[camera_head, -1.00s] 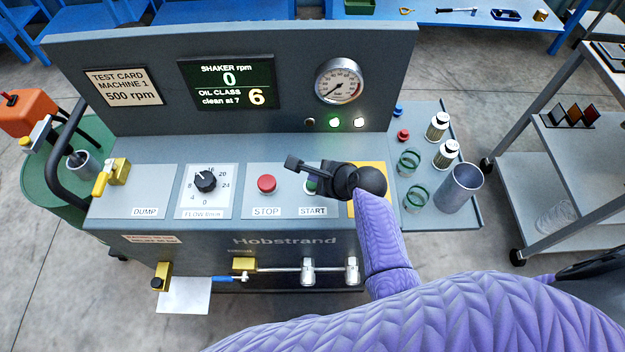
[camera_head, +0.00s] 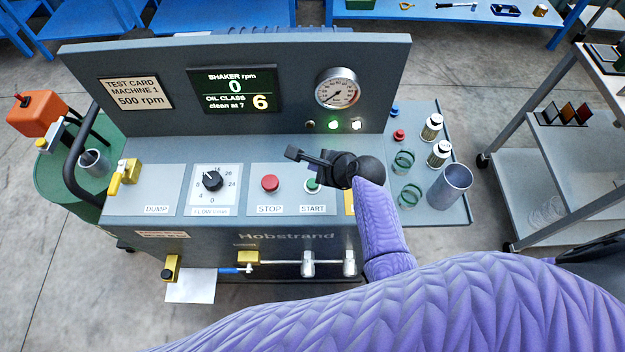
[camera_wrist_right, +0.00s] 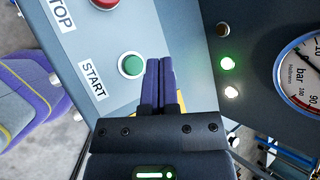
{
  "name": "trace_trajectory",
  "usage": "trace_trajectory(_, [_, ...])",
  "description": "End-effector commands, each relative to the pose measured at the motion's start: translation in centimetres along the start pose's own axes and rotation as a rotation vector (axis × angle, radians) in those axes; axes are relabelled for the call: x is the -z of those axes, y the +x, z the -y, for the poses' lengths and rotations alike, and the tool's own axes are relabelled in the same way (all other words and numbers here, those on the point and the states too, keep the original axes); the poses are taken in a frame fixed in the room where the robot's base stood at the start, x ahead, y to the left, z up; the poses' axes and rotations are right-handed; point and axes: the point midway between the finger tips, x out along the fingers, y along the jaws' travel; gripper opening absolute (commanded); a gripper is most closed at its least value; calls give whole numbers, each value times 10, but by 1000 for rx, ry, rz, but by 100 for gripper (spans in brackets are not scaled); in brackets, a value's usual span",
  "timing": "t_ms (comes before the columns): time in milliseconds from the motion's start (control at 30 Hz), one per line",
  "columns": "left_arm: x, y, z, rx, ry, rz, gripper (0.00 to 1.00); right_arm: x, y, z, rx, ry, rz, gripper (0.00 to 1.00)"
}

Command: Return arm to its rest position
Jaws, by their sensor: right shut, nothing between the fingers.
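My right gripper (camera_head: 292,153) is shut and empty. In the head view it hangs above the right part of the machine panel, over the green START button (camera_head: 313,185). In the right wrist view its closed fingers (camera_wrist_right: 161,66) lie just right of the green button (camera_wrist_right: 131,65), which is fully visible beside them. I cannot tell from the pictures how high the fingers are above the panel. My purple right arm (camera_head: 385,235) reaches in from the lower right. My left gripper is not in view.
The red STOP button (camera_head: 270,183) and flow knob (camera_head: 211,181) sit left of START. The upright display panel (camera_head: 120,65) with a pressure gauge (camera_head: 338,89) stands behind. A side shelf at right holds a metal cup (camera_head: 450,187). A trolley (camera_head: 520,190) stands farther right.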

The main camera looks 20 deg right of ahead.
Motion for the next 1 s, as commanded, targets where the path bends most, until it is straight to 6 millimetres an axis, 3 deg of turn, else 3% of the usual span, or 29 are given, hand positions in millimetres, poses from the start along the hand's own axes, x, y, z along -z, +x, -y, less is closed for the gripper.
trace_trajectory(300, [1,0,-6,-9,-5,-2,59,0,0,0,0,0,0,0])
trace_trajectory(367, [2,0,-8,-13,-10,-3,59,3,-5,-3,-11,-71,-13,0])
trace_trajectory(500, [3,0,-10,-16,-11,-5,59,18,-43,-28,-125,-568,-77,0])
trace_trajectory(700, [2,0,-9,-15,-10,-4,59,24,-106,-65,-343,-1263,-97,0])
trace_trajectory(1000, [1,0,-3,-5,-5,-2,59,16,-183,-100,-590,-1919,-2,0])
